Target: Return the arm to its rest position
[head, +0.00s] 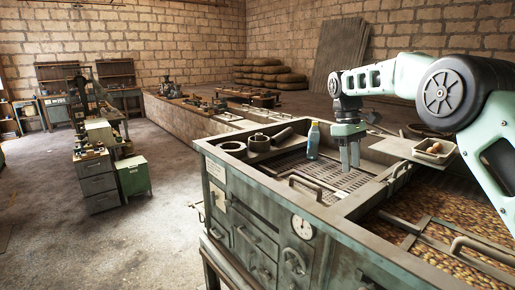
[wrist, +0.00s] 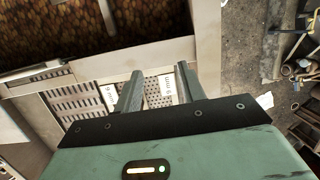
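Below the fingers, the wrist view shows perforated metal panels (wrist: 158,99) with small white labels. I cannot tell the exact height of the fingertips above the bench.
A ring (head: 232,147) and a dark cup-like part (head: 258,143) sit at the bench's back left. A small tray (head: 435,151) with round brown items is at right, beside a bin of brown pieces (head: 420,245).

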